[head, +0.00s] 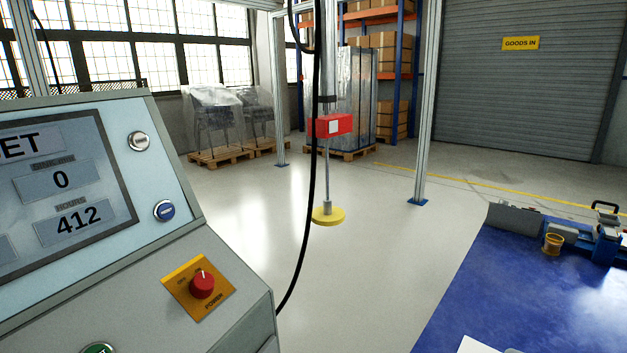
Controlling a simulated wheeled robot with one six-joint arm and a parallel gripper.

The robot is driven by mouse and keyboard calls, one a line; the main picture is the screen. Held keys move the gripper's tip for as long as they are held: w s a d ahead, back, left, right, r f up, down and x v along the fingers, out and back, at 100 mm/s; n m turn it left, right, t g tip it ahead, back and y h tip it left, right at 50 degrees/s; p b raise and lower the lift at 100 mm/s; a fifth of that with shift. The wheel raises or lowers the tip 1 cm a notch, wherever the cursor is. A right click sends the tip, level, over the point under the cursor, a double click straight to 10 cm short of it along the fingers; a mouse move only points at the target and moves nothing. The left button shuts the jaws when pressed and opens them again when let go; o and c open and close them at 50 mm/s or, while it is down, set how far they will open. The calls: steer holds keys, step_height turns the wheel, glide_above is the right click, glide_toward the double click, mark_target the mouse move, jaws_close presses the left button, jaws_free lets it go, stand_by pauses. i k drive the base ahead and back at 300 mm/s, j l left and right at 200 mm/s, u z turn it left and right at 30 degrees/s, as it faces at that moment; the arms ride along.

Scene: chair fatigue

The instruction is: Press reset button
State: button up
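A control console (165,120) fills the left side of the head view. A round blue button (164,211) with a silver ring sits on its sloped panel, right of the screen; its small lettering is too small to read for sure. A silver-white button (139,141) sits above it, its label also unreadable. Neither button has anything touching it. My gripper is not in view, so its opening and its place relative to the buttons do not show.
The screen (60,190) reads "0" and "HOURS 412". A red knob (202,284) on a yellow plate marked "POWER" and a cut-off green button (98,349) lie lower. A black cable (313,150) hangs beside the console. A blue bench (500,280) stands right.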

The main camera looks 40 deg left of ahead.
mark_target(166, 210)
steer(key=u, duration=2.05)
